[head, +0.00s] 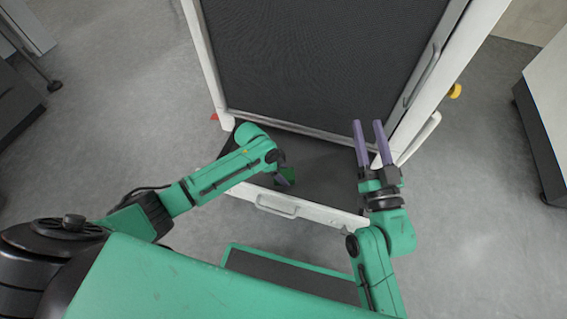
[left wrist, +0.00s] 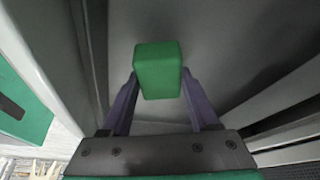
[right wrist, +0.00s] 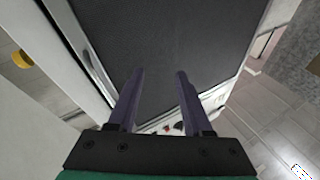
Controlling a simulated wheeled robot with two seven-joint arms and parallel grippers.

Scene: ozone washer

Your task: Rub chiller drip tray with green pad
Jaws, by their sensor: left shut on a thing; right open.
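The green pad (left wrist: 158,72) is a small block held between the purple fingers of my left gripper (left wrist: 158,92), which is shut on it. In the head view the pad (head: 287,175) shows small and dark, partly behind my left wrist. It is low over or on the dark drip tray (head: 322,165), which has a white front with a handle at the base of the chiller. I cannot tell whether the pad touches the tray. My right gripper (head: 368,143) is open and empty, over the tray's right end, and its fingers also show in the right wrist view (right wrist: 160,95).
The chiller's dark mesh panel (head: 320,60) stands upright behind the tray in a white frame (head: 207,60). A handle (head: 423,75) and a yellow knob (head: 455,91) are at its right. The grey floor (head: 130,100) is open at the left.

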